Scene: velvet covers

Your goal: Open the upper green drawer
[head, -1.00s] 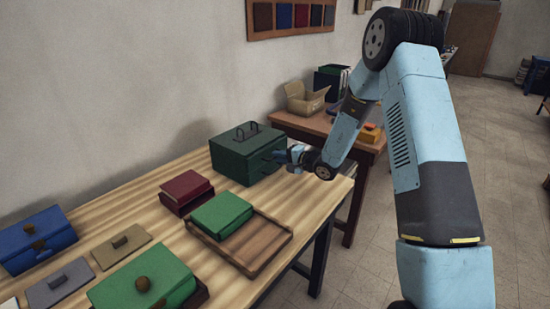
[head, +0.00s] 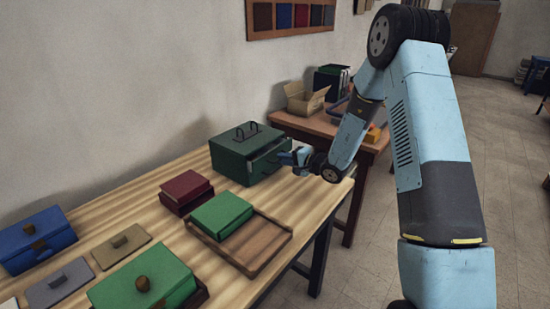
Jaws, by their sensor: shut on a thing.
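The dark green drawer box (head: 232,158) stands at the far end of the wooden table, with a looped handle on its top. Its upper drawer (head: 268,155) is pulled part way out toward the right, and a gap shows behind its front. My gripper (head: 287,157) is at the drawer's front, shut on its handle. The handle itself is hidden by the fingers. The inside of the drawer is barely visible.
A wooden tray (head: 264,265) with a green covered block (head: 221,214) lies in front of the box. A dark red block (head: 186,188) is left of it. Blue, grey, tan and green lidded pieces fill the near left. A second table (head: 310,122) stands behind.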

